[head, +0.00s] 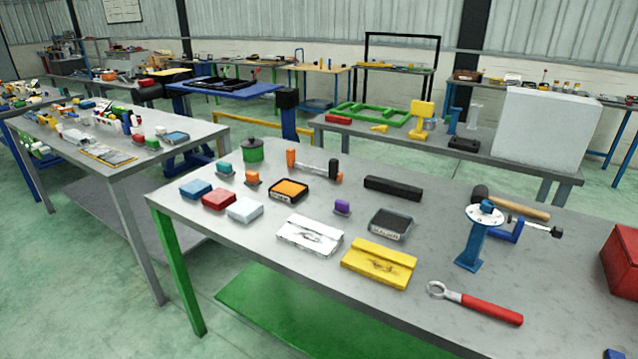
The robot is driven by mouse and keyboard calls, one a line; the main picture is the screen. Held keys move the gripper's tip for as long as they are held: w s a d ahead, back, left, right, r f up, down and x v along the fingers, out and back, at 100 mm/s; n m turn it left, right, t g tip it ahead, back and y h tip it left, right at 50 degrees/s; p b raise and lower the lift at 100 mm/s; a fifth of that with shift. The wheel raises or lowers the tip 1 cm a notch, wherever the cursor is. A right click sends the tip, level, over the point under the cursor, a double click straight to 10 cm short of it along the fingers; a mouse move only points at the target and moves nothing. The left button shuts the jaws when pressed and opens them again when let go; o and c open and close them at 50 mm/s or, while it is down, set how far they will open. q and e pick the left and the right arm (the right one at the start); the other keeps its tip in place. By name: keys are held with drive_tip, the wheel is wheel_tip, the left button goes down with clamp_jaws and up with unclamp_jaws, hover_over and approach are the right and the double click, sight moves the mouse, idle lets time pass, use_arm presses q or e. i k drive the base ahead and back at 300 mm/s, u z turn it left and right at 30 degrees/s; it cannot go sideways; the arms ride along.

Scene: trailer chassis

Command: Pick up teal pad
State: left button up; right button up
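A small teal pad (225,169) sits near the far left edge of the near grey workbench (352,310). It seems to rest on a small dark base, too small to tell exactly. A similar small orange block (253,178) is just to its right. A blue pad (195,188) lies in front of it, with a red pad (218,199) and a pale blue-white pad (244,209) in a row. Neither of my grippers shows in the head view.
A green pot (253,151) stands behind the teal pad. A blue stand (473,240) rises on the bench's right side.

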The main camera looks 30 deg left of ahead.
sight(225, 169)
drive_tip(key=u, duration=1.55)
